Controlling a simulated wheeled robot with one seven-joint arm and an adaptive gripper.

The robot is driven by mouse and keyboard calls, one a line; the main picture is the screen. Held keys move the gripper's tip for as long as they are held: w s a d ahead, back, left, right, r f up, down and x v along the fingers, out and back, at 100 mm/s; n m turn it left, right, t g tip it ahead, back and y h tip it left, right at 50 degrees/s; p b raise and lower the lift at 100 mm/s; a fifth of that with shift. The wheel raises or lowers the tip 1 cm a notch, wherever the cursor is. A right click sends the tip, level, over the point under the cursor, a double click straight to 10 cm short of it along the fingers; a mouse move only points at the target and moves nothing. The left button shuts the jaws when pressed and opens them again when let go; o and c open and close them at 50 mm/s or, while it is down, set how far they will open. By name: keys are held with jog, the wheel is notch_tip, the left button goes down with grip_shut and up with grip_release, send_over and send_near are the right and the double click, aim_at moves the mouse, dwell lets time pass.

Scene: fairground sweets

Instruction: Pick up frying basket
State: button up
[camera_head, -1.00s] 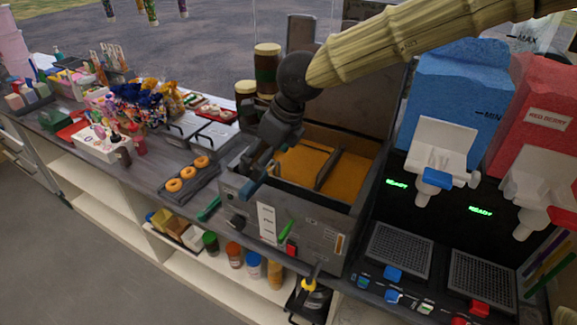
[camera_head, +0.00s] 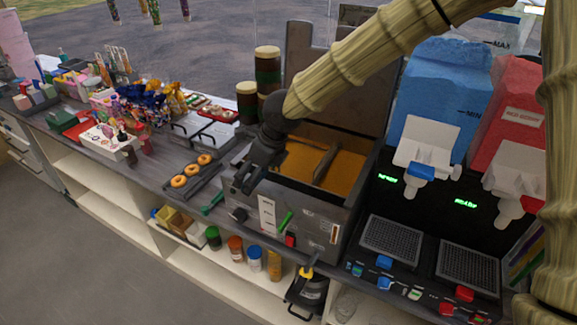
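The deep fryer (camera_head: 310,205) is a grey metal box with orange oil (camera_head: 343,173) in it and a dark divider (camera_head: 325,162) across the oil. My gripper (camera_head: 246,182) is dark and points down at the fryer's left front rim. Its fingers are small and dark here, so I cannot tell whether they are open or shut on anything. I cannot make out a frying basket clearly; my gripper and wrist cover the fryer's left part. A teal-green handle-like piece (camera_head: 212,203) shows at the counter edge, left of the fryer.
A dark tray with doughnuts (camera_head: 191,171) lies left of the fryer. Slush machines with blue (camera_head: 438,90) and red (camera_head: 510,120) tanks stand at the right. Brown jars (camera_head: 267,62) stand behind. A shelf below holds bottles (camera_head: 235,247). The grey floor at the lower left is clear.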

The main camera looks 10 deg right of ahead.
jog(key=shift+w+f, duration=0.3)
jog(key=shift+s+r, duration=0.2)
jog(key=shift+s, duration=0.15)
jog(key=shift+c, duration=0.6)
jog(key=shift+w+f, duration=0.1)
jog(key=c, duration=1.2)
